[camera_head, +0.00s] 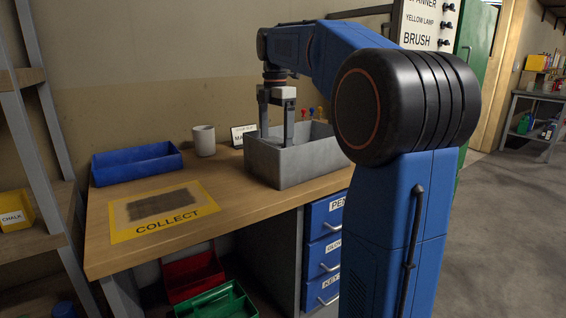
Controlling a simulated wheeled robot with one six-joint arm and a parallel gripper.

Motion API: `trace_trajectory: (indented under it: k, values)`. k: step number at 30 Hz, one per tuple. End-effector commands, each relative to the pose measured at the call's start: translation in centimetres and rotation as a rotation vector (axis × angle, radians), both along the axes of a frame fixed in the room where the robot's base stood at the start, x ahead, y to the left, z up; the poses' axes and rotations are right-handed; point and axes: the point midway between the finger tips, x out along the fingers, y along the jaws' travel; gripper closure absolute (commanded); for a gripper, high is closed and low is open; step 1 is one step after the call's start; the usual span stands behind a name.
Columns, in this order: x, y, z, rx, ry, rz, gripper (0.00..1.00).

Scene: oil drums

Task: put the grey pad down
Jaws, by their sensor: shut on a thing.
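My gripper (277,138) points straight down into the grey bin (300,167) on the workbench. Its two fingers stand apart and their tips are low inside the bin. The bin's near wall hides the tips and whatever is between them. I cannot make out the grey pad; it is hidden if it is in the jaws. A yellow-edged mat (205,229) marked COLLECT lies flat at the front left of the bench, with a dark, worn-looking patch in its middle.
A blue tray (137,163), a white mug (204,140) and a small sign (243,136) stand at the back of the wooden bench (110,250). Several coloured-handled tools show behind the bin. Blue drawers (325,254) and red and green crates are below. The bench between mat and bin is clear.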

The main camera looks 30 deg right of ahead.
Motion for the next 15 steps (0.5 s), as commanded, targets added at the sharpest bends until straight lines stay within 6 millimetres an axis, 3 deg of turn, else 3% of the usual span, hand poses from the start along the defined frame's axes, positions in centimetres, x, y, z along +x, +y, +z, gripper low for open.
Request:
trace_trajectory:
  k: [4, 15]
  values:
    - [-0.1, 0.0, -2.4, 0.001, 0.002, 0.0, 0.36]
    - [-0.1, 0.0, -5.4, 0.001, 0.003, 0.0, 0.36]
